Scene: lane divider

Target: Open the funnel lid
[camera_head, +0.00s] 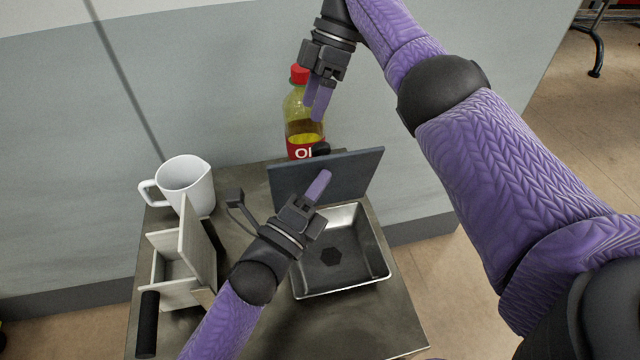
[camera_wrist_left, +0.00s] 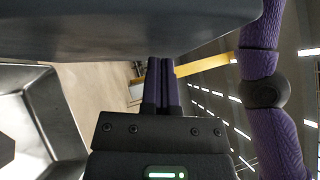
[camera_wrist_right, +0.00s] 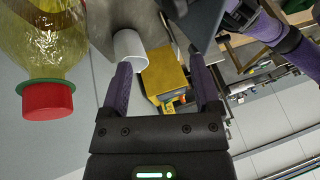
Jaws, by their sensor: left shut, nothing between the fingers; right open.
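The funnel is a square metal tray (camera_head: 376,272) with a dark hexagonal hole in its floor, at the right of the table. Its dark grey lid (camera_head: 356,172) stands raised, roughly upright, along the tray's far edge; a black knob (camera_head: 321,149) shows behind its top. My left gripper (camera_head: 319,185) is shut and empty, in front of the lid's near face; contact is unclear. In the left wrist view the lid (camera_wrist_left: 120,35) spans the top and the tray (camera_wrist_left: 45,110) lies left. My right gripper (camera_head: 317,102) is open and empty, in front of the bottle and above the lid.
A red-capped oil bottle (camera_head: 301,130) stands behind the lid. A white mug (camera_head: 187,186) and a pale wooden divider box (camera_head: 176,268) with a black handle (camera_head: 147,322) occupy the left side of the table (camera_head: 385,338). A grey wall is behind.

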